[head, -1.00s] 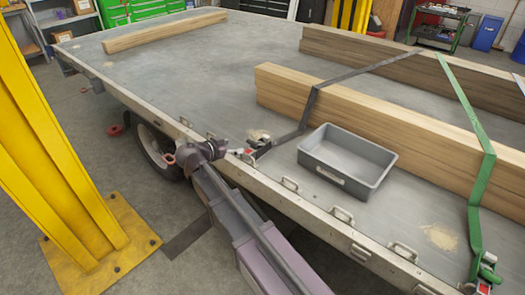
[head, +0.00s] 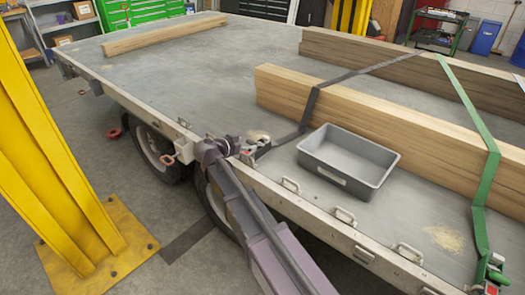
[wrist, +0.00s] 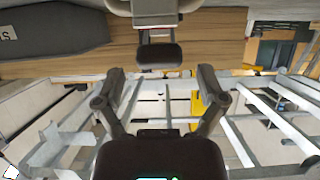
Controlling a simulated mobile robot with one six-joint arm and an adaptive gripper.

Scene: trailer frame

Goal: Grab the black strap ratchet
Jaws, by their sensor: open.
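The black strap (head: 309,108) runs over the wooden beams and down to the trailer's near edge. Its ratchet (head: 248,155) sits at that edge, partly hidden by my gripper (head: 222,149). In the wrist view, a metal-and-dark ratchet piece (wrist: 157,52) is at top centre, with its dark end just beyond and between my fingertips. My gripper (wrist: 162,74) is open there, its two fingers apart with nothing between them. I cannot tell whether either finger touches the ratchet.
A grey bin (head: 347,180) stands on the bed right of the ratchet. A green strap (head: 485,190) with its own ratchet is farther right. Metal handles (head: 290,185) line the near edge. A yellow post (head: 55,150) stands on the left.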

